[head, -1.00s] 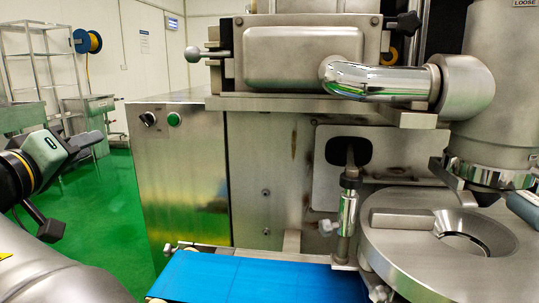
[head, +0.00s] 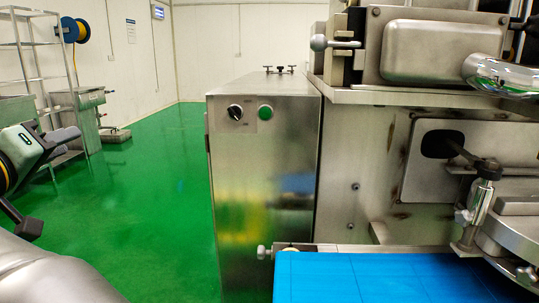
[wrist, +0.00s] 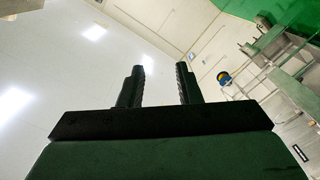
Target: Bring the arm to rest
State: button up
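My gripper (wrist: 160,82) is open in the wrist view, with a clear gap between its two dark fingers and nothing held. It points up toward the white ceiling and the upper wall. In the head view my gripper (head: 62,140) shows at the left edge, raised over the green floor and apart from the machine. The encrusting machine (head: 262,180) is a steel cabinet with a black knob and a green button, and stands to the right of my arm.
A blue conveyor belt (head: 370,278) runs at the machine's front. A steel shelf rack (head: 38,75) and a steel cart (head: 88,115) stand at the back left, with a blue and yellow reel (head: 74,32) on the wall. The green floor (head: 150,190) between is clear.

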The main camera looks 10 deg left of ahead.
jog(key=w+d+f+g+h+p, duration=0.2)
jog(key=w+d+g+h+p, duration=0.3)
jog(key=w+d, duration=0.85)
jog(key=d+f+m+g+p, duration=0.3)
jog(key=d+p, duration=0.6)
jog(key=d, duration=1)
jog(key=s+d+g+p, duration=0.3)
jog(key=d+g+p, duration=0.15)
jog(key=d, duration=0.65)
jog(key=s+d+f+m+g+y+p, duration=0.1)
jog(key=s+d+m+g+p, duration=0.1)
jog(key=s+d+p, duration=0.3)
jog(key=s+d+f+m+g+y+p, duration=0.2)
jog(key=s+d+p, duration=0.4)
jog(key=s, duration=0.7)
jog(key=shift+s+d+f+m+g+y, duration=0.3)
jog(key=shift+d+m+g, duration=0.2)
jog(key=shift+m, duration=0.3)
jog(key=shift+r, duration=0.1)
